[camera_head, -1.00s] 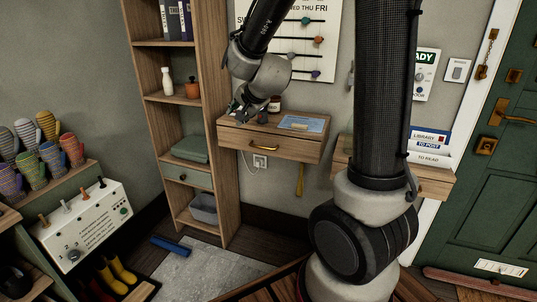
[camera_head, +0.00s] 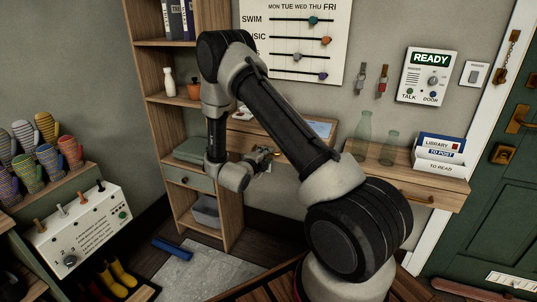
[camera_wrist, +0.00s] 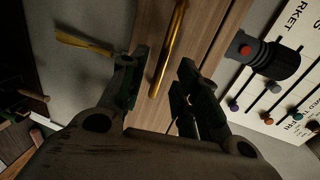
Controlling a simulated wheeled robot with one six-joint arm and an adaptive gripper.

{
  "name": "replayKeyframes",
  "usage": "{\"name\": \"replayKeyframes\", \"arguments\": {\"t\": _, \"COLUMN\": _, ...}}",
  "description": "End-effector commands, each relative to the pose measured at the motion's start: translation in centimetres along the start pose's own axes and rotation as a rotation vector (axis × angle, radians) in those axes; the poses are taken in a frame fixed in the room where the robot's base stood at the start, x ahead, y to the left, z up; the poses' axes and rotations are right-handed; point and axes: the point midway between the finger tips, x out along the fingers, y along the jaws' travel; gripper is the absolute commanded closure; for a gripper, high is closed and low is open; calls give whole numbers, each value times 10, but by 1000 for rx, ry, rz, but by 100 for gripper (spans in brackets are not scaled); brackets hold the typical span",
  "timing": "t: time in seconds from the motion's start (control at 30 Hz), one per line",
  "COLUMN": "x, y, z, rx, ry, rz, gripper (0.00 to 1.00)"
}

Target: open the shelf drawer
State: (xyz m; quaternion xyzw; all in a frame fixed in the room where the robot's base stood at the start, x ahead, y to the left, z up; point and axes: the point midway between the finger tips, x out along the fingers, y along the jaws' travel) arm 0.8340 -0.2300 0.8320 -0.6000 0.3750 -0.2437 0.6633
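The wooden wall shelf (camera_head: 322,128) has a drawer with a brass bar handle. In the wrist view the drawer front (camera_wrist: 200,35) appears shut, and the handle (camera_wrist: 170,50) runs lengthwise between my fingers. My gripper (camera_head: 264,158) is in front of this drawer in the head view. In the wrist view my gripper (camera_wrist: 164,78) is open, one finger on each side of the handle's line. I cannot tell whether the fingers touch it. My arm hides much of the drawer in the head view. A second small drawer (camera_head: 188,179) in the tall bookcase looks shut.
The tall bookcase (camera_head: 160,55) stands left; another wall shelf (camera_head: 440,190) with bottles and a letter rack is right. A blue roll (camera_head: 172,247) lies on the floor.

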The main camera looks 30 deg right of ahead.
Motion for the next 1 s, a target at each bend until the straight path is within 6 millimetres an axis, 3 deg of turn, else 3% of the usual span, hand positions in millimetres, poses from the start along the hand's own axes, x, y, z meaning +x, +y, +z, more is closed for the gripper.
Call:
{"name": "replayKeyframes", "arguments": {"t": 0.23, "x": 34, "y": 0, "z": 0, "rx": 0, "ry": 0, "rz": 1, "gripper": 68}}
{"name": "replayKeyframes", "arguments": {"t": 0.57, "x": 39, "y": 0, "z": 1, "rx": -2, "ry": -2, "rz": 1, "gripper": 68}}
{"name": "replayKeyframes", "arguments": {"t": 0.73, "x": 39, "y": 0, "z": 1, "rx": -2, "ry": -3, "rz": 1, "gripper": 98}}
{"name": "replayKeyframes", "arguments": {"t": 1.0, "x": 38, "y": 0, "z": 1, "rx": -2, "ry": -3, "rz": 2, "gripper": 100}}
